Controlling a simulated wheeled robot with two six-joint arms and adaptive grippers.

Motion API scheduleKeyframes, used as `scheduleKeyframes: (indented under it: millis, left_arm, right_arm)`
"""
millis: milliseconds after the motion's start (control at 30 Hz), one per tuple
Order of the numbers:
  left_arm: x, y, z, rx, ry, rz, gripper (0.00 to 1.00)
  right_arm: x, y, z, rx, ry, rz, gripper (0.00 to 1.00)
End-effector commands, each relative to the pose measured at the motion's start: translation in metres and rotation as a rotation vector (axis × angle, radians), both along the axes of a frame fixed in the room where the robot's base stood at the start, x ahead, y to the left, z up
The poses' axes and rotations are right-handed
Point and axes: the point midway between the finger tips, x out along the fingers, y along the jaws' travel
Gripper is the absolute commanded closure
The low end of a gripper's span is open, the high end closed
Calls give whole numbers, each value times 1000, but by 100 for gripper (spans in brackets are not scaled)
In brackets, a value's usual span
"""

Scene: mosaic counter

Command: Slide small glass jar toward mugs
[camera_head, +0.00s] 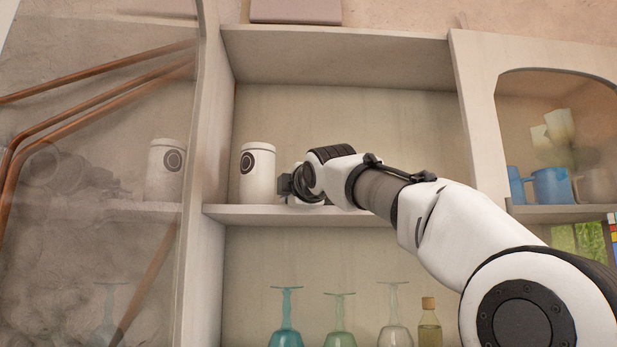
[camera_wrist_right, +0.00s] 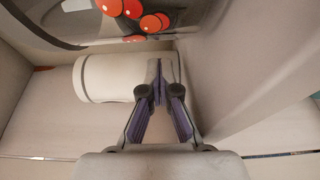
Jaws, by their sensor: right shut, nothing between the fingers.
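My right gripper (camera_head: 285,185) reaches into the middle open shelf from the right. Its fingers are shut and empty, just right of a white lidded canister (camera_head: 257,175) with a dark round mark. In the right wrist view, the closed fingers (camera_wrist_right: 160,88) overlap one end of a white canister (camera_wrist_right: 112,78); I cannot tell whether they touch it. Blue mugs (camera_head: 551,187) stand in the right-hand cabinet. My left gripper is not in view.
The middle shelf board (camera_head: 245,214) is clear on its right behind my arm. A side panel (camera_head: 215,110) bounds it on the left, beside a reflective surface. Below stand stemmed glasses (camera_head: 286,325) and a corked bottle (camera_head: 429,325). An upright panel (camera_head: 480,120) separates the mugs' cabinet.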

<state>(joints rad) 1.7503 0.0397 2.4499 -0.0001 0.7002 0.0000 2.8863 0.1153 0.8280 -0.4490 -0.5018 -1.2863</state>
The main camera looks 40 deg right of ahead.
Motion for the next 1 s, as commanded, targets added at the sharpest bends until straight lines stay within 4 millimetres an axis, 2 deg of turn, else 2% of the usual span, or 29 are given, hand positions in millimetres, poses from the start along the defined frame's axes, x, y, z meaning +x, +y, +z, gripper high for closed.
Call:
scheduleKeyframes:
  millis: [33, 200, 667, 767, 1000]
  left_arm:
    - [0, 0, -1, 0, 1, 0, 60]
    - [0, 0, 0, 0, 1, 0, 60]
    - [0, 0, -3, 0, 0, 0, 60]
    - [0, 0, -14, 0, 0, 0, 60]
    - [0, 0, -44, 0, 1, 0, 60]
  right_arm:
    - [-8, -11, -1, 4, 1, -1, 100]
    - [-20, -29, -3, 3, 3, -1, 100]
    - [-25, -36, -4, 2, 1, -1, 100]
    - [-33, -48, -7, 5, -1, -4, 100]
    - [-69, -104, -8, 6, -1, -3, 100]
